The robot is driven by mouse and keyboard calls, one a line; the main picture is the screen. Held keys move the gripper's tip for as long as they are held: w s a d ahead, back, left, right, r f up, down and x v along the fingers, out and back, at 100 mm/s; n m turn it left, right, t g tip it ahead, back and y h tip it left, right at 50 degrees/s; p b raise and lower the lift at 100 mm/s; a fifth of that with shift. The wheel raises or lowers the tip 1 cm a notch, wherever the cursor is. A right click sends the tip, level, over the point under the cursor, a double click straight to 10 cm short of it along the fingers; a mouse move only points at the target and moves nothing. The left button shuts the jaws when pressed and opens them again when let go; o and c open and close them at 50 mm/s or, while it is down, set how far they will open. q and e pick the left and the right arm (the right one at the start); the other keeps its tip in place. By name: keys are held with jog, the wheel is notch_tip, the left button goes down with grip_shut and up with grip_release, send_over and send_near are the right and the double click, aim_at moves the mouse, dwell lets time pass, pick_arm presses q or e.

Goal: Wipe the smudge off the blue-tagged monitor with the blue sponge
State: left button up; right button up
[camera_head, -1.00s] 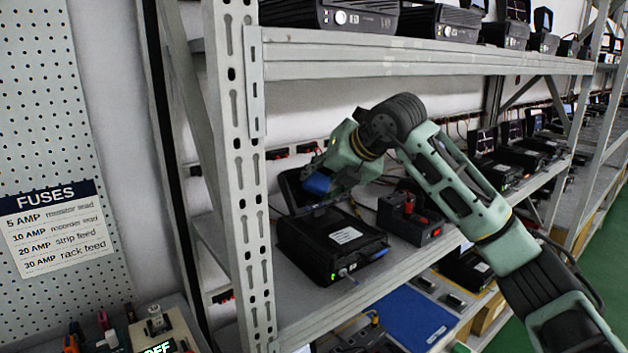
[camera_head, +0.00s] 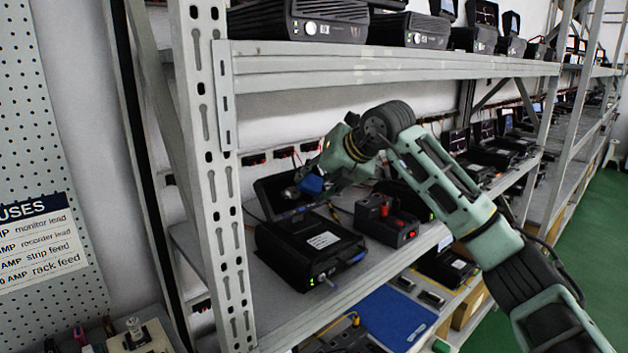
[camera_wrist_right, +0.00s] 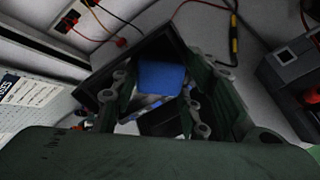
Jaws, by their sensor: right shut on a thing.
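The blue sponge (camera_head: 311,184) is held in my right gripper (camera_head: 318,182), in front of a dark monitor screen (camera_head: 272,194) on the middle shelf. In the right wrist view the sponge (camera_wrist_right: 160,77) sits between the fingers of my right gripper (camera_wrist_right: 160,90), with the dark screen frame (camera_wrist_right: 108,82) behind it. I cannot tell whether the sponge touches the screen. A black unit (camera_head: 308,255) with a white label sits in front of the screen. My left gripper is not in view.
A black box with red terminals (camera_head: 386,221) stands right of the unit. The rack's perforated upright (camera_head: 215,180) is close on the left, and the upper shelf (camera_head: 390,68) runs overhead. Cables hang behind on the wall.

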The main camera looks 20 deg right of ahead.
aim_at(292, 192)
jog(key=shift+s+a+f+b, duration=0.1)
jog(key=shift+s+a+b, duration=0.15)
jog(key=shift+a, duration=0.7)
jog(key=shift+s+a+b, duration=0.15)
jog(key=shift+s+a, duration=0.15)
jog(key=shift+a, duration=0.6)
jog(key=shift+a, duration=0.1)
jog(key=shift+s+a+b, duration=0.25)
jog(key=shift+s+a, duration=0.05)
jog(key=shift+a, duration=0.55)
jog(key=shift+s+a+b, duration=0.25)
jog(key=shift+s+a, duration=0.05)
jog(key=shift+a, duration=0.55)
jog(key=shift+d, duration=0.1)
jog(key=v, duration=0.6)
jog(key=shift+r, duration=0.2)
